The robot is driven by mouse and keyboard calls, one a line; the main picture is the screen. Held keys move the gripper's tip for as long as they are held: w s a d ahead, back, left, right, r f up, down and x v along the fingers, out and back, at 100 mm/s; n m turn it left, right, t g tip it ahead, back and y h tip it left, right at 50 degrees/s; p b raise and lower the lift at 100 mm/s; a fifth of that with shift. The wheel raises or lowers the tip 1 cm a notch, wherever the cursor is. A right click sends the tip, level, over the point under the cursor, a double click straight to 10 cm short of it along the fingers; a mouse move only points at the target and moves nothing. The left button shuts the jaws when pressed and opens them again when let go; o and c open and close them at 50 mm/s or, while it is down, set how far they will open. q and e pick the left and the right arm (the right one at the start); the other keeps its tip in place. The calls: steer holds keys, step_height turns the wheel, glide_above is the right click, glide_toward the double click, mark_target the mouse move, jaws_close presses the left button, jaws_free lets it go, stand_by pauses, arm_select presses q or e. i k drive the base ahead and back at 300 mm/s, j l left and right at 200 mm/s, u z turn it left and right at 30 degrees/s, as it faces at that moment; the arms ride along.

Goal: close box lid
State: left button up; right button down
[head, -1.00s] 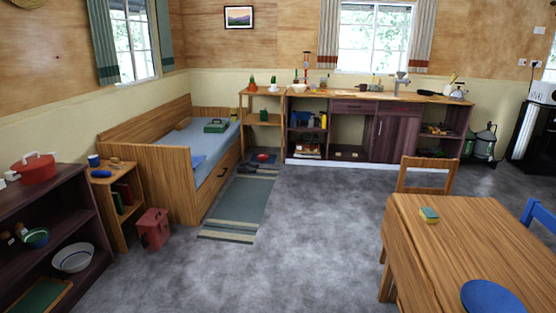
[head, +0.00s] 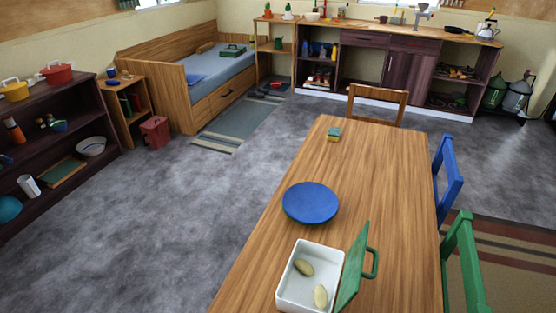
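A white box (head: 296,293) stands on the wooden table near the bottom of the head view. Its green lid (head: 353,272) stands open, tilted up along the box's right side, with a green handle (head: 373,263) on its outer face. Two pale oval things, one brownish (head: 304,268) and one yellowish (head: 321,296), lie inside the box. Neither of my grippers shows in the view.
Grey floor lies clear to the left.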

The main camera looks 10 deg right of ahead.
mark_target(353, 272)
steer(key=k+l, duration=0.2)
steer(key=l, duration=0.2)
steer(key=k+l, duration=0.2)
steer(key=l, duration=0.2)
steer(key=k+l, duration=0.2)
steer(key=l, duration=0.25)
steer(key=k+j+z, duration=0.1)
steer(key=k+z, duration=0.3)
steer(key=k, duration=0.15)
